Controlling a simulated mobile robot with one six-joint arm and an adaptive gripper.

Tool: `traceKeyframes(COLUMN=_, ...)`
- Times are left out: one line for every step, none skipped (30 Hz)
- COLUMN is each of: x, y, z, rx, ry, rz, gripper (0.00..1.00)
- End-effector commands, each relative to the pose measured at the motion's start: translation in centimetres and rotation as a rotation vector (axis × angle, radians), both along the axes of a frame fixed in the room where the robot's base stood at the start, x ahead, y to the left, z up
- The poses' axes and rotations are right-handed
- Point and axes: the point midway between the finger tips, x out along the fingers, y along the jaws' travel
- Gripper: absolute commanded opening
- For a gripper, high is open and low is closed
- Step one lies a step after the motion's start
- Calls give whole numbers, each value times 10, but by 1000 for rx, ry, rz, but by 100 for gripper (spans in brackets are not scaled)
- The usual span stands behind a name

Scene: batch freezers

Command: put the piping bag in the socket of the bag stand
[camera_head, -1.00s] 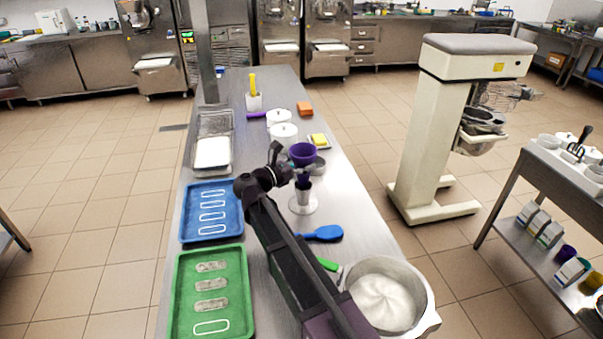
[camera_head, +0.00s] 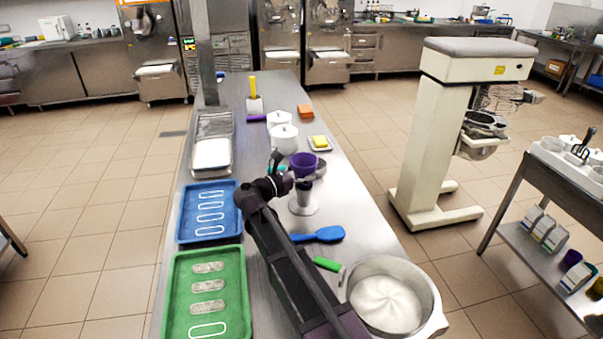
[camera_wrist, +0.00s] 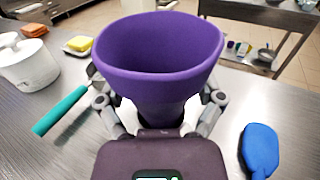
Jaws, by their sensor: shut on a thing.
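The purple piping bag (camera_head: 303,164) is upright with its wide mouth up. My gripper (camera_head: 286,184) is shut on it. In the wrist view the fingers of my gripper (camera_wrist: 160,112) close on both sides of the bag (camera_wrist: 160,88), below its wide rim. The bag stand (camera_head: 303,207), a grey cone on a round base, stands on the steel table just below the bag in the head view. Its dark top shows under the bag. The bag's tip is hidden, and I cannot tell whether it is inside the socket. The stand is hidden in the wrist view.
White lidded pots (camera_head: 284,138) stand behind the bag. A teal handle (camera_wrist: 60,111) lies left of my gripper in the wrist view. A blue scraper (camera_head: 320,235), a green-handled tool (camera_head: 327,264) and a mixing bowl (camera_head: 355,288) are nearer. Blue (camera_head: 183,228) and green (camera_head: 171,300) trays lie left.

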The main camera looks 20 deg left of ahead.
Motion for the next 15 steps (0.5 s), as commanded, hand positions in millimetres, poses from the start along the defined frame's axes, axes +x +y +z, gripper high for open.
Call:
traceKeyframes(x=0, y=0, z=0, rx=0, ry=0, rz=0, gripper=40)
traceKeyframes(x=0, y=0, z=0, rx=0, ry=0, rz=0, gripper=40)
traceKeyframes(x=0, y=0, z=0, rx=0, ry=0, rz=0, gripper=40)
traceKeyframes(x=0, y=0, z=-1, rx=0, ry=0, rz=0, gripper=40)
traceKeyframes(x=0, y=0, z=-2, rx=0, ry=0, rz=0, gripper=40)
traceKeyframes(x=0, y=0, z=-3, rx=0, ry=0, rz=0, gripper=40)
traceKeyframes(x=0, y=0, z=-4, rx=0, ry=0, rz=-1, gripper=40)
traceKeyframes(x=0, y=0, z=-5, rx=0, ry=0, rz=-1, gripper=40)
traceKeyframes(x=0, y=0, z=-5, rx=0, ry=0, rz=-1, gripper=40)
traceKeyframes(x=0, y=0, z=-6, rx=0, ry=0, rz=-1, gripper=40)
traceKeyframes(x=0, y=-1, z=-7, rx=0, ry=0, rz=-1, gripper=40)
traceKeyframes(x=0, y=-1, z=-6, rx=0, ry=0, rz=-1, gripper=92)
traceKeyframes(x=0, y=-1, z=-6, rx=0, ry=0, rz=-1, gripper=100)
traceKeyframes(x=0, y=-1, z=-6, rx=0, ry=0, rz=-1, gripper=100)
traceKeyframes(x=0, y=-1, z=-6, rx=0, ry=0, rz=-1, gripper=100)
